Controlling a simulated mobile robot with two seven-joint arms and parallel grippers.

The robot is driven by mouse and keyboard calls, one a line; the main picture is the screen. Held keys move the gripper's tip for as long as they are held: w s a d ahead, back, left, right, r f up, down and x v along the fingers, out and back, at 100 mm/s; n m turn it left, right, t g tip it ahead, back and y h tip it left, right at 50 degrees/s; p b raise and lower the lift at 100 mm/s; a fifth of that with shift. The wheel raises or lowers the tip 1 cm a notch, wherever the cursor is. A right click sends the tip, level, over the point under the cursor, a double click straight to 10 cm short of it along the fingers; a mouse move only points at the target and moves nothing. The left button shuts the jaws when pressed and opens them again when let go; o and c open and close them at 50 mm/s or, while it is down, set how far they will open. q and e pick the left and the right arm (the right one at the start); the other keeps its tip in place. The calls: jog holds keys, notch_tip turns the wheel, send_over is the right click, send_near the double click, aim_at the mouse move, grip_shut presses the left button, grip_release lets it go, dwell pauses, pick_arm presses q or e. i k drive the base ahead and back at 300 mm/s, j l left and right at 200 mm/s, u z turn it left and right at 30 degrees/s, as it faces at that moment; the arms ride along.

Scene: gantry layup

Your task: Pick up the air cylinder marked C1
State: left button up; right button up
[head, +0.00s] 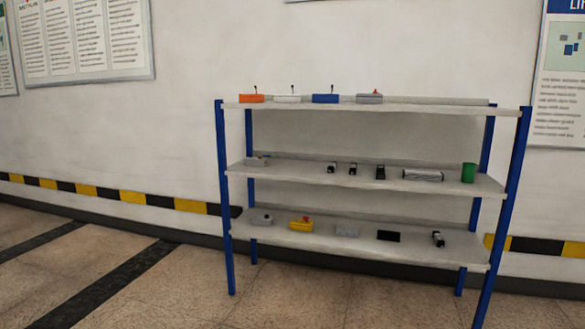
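A long silver cylinder-shaped part (422,176) with dark ends lies on the middle shelf, right of centre; it looks like an air cylinder. A smaller black and pale part (438,239) lies at the right of the bottom shelf, and I cannot tell what it is. No C1 mark is readable on anything at this distance. Neither of my grippers is in view.
A blue-posted rack (365,184) with three grey shelves stands by the wall. Its top holds orange, white, blue and grey boxes. A green cup (468,172) stands beside the silver part. A yellow box with a red button (301,224) is below. The floor in front is clear.

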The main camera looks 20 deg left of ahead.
aim_at(331, 168)
jog(key=u, duration=0.3)
jog(key=i+j+z, duration=0.45)
jog(key=i, duration=0.8)
jog(key=i+j+z, duration=0.45)
jog(key=i+j, duration=0.5)
jog(key=i, duration=0.25)
jog(key=i+j+z, duration=0.4)
jog(key=i+j, duration=0.6)
jog(key=j, duration=0.25)
